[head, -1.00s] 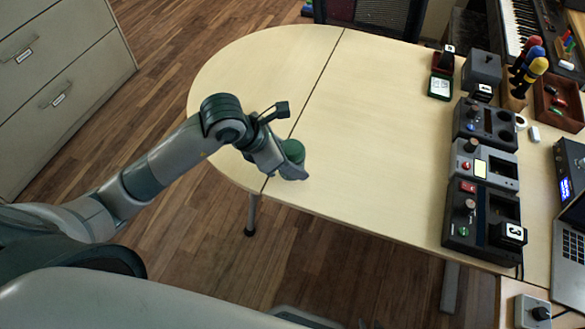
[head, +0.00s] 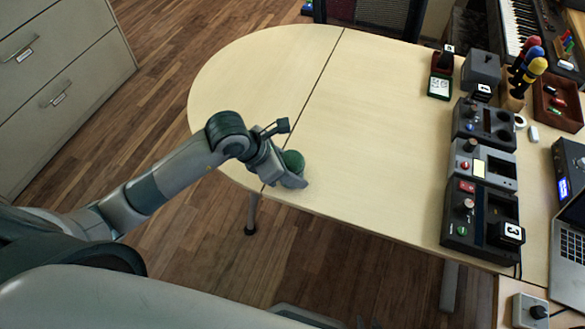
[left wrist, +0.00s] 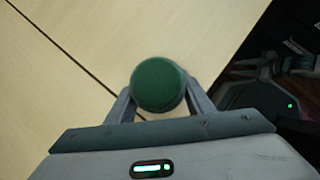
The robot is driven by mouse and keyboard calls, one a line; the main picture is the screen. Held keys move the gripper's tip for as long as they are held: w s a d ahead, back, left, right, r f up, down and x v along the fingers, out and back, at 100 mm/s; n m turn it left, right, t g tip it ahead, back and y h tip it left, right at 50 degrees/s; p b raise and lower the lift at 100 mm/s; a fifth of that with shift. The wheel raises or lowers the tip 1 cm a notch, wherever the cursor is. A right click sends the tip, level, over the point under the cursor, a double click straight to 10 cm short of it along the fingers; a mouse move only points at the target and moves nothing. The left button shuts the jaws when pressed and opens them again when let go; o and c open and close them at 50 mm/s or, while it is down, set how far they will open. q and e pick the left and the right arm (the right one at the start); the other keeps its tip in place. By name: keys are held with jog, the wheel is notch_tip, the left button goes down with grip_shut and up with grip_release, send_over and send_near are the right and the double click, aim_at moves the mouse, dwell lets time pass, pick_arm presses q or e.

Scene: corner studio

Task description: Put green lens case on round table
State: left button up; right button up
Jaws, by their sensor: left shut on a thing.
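The green lens case (head: 293,160) is round and dark green, held between the fingers of my left gripper (head: 291,176). In the left wrist view the lens case (left wrist: 158,85) sits between the two fingers of my left gripper (left wrist: 160,100), which is shut on it. The table (head: 370,130) is pale wood with a rounded left end and a dark seam. My left gripper is over its front edge, near the seam; whether the case touches the top I cannot tell.
Several grey boxes with knobs (head: 483,150) stand in a row on the table's right. A laptop (head: 570,240) is at the far right. The table's middle and rounded left end are clear.

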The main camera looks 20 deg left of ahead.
pick_arm(q)
jog(key=o, duration=1.2)
jog(key=shift+o, duration=0.2)
jog(key=shift+r, duration=0.1)
jog(key=v, duration=1.2)
jog(key=shift+b, duration=0.45)
jog(key=shift+w, duration=0.1)
